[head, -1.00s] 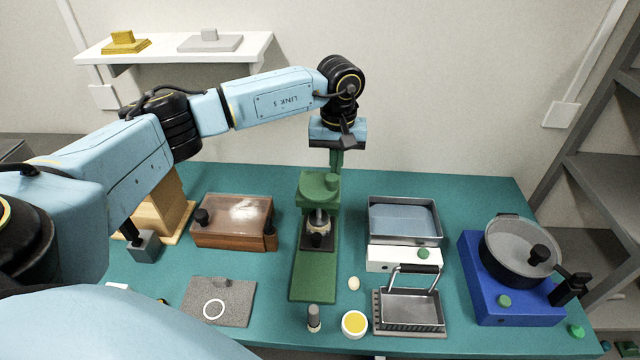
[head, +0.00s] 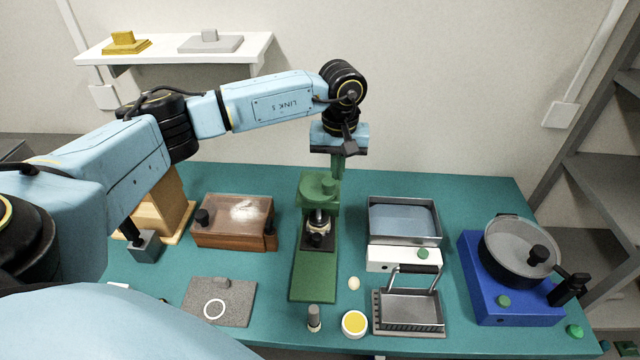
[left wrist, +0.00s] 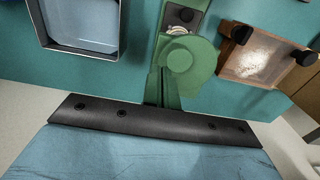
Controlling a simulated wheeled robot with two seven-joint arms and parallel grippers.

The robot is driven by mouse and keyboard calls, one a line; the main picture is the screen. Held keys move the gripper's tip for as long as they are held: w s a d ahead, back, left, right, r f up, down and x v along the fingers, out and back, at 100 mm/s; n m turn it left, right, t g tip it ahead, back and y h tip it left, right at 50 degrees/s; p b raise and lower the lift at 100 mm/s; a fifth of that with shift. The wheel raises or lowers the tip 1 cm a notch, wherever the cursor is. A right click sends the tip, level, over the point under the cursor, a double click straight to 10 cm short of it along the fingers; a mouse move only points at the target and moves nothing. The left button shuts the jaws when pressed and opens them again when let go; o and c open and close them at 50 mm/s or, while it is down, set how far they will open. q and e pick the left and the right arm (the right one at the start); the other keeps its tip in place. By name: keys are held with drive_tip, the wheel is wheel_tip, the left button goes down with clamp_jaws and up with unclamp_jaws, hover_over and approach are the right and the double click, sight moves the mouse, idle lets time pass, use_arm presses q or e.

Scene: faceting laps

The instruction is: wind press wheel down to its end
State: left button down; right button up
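The green press (head: 313,275) stands mid-table, with its round green wheel (head: 316,189) on top. A small upright knob shows on the wheel. Below the wheel, a spindle and a small round piece (head: 318,238) sit over the press bed. My left gripper (head: 338,172) points down at the back right of the wheel. Its green fingers look closed together and reach down to the wheel beside the knob. In the left wrist view the fingers (left wrist: 163,82) are next to the wheel (left wrist: 198,65); whether they touch the knob is unclear. My right gripper is out of view.
A brown wooden box (head: 235,220) stands left of the press. A tray of blue (head: 405,240) and a metal basket (head: 408,312) stand right. A blue unit with a grey pan (head: 515,245) is further right. A grey pad (head: 220,300) lies front left.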

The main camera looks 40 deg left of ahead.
use_arm(q)
drive_tip(key=shift+s+d, duration=0.2)
drive_tip(key=shift+s, duration=0.05)
drive_tip(key=shift+w, duration=0.2)
drive_tip(key=shift+w+d+b, duration=0.15)
drive_tip(key=shift+w+b, duration=0.2)
drive_tip(key=shift+w, duration=0.05)
drive_tip(key=shift+r, duration=0.1)
wheel_tip(320, 180, up, 8)
drive_tip(key=p, duration=0.4)
drive_tip(key=shift+p, duration=0.4)
drive_tip(key=shift+s, duration=0.1)
idle(0.4)
